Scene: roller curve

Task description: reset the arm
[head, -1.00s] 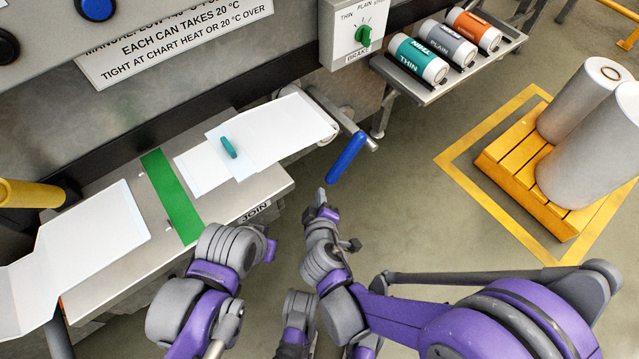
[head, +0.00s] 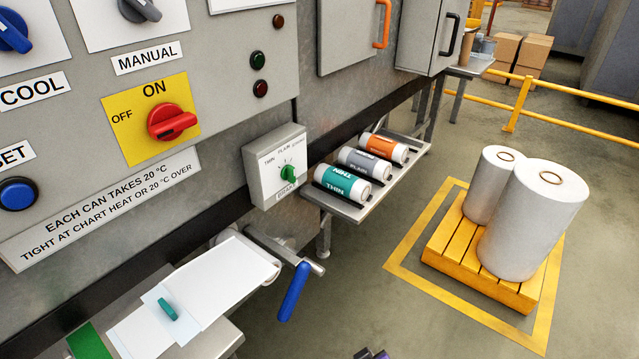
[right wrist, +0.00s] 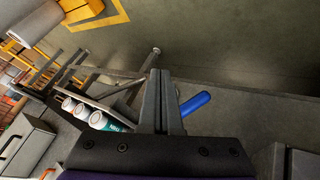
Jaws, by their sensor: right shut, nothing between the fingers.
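My right gripper (right wrist: 161,101) is shut and empty in the right wrist view, its two fingers pressed together. The blue crank handle (right wrist: 195,103) shows just beside the fingers there, apart from them as far as I can tell. In the head view the blue handle (head: 293,291) hangs from the metal crank below the brake box (head: 275,165). Only a small purple and dark piece of my arm shows at the bottom edge of the head view. My left gripper is not in view.
A shelf (head: 375,203) holds thin, plain and orange-labelled rolls. Two large white rolls stand on a yellow pallet (head: 457,246) inside a yellow floor outline. White sheets (head: 215,283) with a small teal piece (head: 167,309) lie on the bench. Grey floor between crank and pallet is clear.

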